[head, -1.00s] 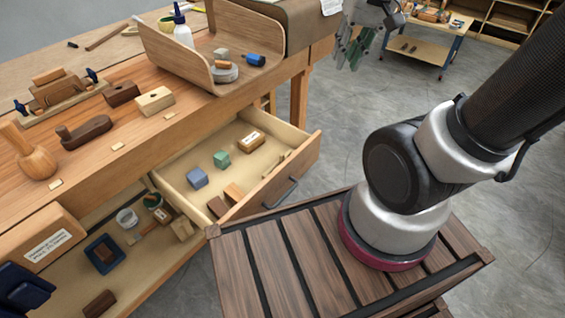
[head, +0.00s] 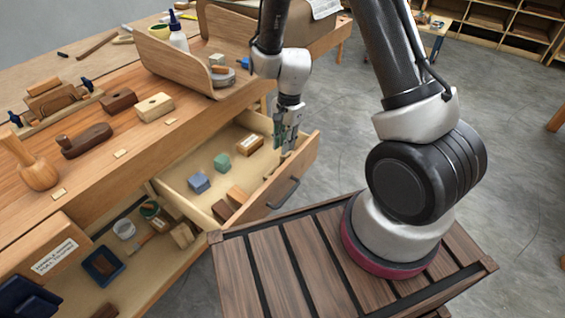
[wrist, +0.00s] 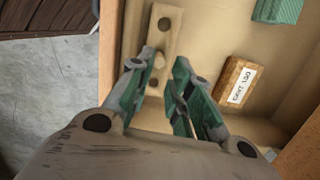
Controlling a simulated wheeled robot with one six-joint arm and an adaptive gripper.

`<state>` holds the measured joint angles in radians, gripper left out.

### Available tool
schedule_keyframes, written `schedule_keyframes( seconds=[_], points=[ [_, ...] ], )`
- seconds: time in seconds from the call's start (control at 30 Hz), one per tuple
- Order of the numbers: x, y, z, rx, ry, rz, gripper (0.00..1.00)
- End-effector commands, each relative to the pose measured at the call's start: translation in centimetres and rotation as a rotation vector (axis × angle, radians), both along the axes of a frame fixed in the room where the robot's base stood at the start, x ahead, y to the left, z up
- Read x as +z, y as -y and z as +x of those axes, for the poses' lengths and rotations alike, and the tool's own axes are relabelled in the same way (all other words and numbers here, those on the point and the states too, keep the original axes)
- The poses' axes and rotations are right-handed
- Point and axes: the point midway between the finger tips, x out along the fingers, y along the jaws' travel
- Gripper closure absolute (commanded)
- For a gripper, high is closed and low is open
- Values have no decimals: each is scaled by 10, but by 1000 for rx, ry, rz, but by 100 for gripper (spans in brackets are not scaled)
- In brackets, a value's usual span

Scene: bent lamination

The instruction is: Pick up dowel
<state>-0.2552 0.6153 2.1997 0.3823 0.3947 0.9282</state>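My gripper (head: 285,142) points down over the right end of the open drawer (head: 232,172). In the wrist view its green-padded fingers (wrist: 163,64) are apart, with nothing clearly held between them. A pale wooden strip (wrist: 165,24) with dark round holes lies in the drawer, just beyond and under the fingertips. A small pale rounded piece (wrist: 158,61) shows on the strip between the fingertips; it may be the dowel seen end-on, but I cannot tell for sure. In the head view the gripper and the drawer's front wall partly hide this spot.
A labelled wooden block (wrist: 238,81) and a green block (wrist: 277,10) lie in the drawer near the fingers. A blue block (head: 199,182) and brown blocks lie further left. The drawer front (head: 270,190) is close beside the gripper. The bench (head: 95,175) holds several tools.

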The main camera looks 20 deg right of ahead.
Motion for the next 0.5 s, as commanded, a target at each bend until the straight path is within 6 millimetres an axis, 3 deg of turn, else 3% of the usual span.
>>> schedule_keyframes(
  seconds=[0.3,0.5],
  points=[
    [-46,-6,-6,0,-3,-1,80],
    [-58,-8,-6,1,-1,0,80]
  ],
)
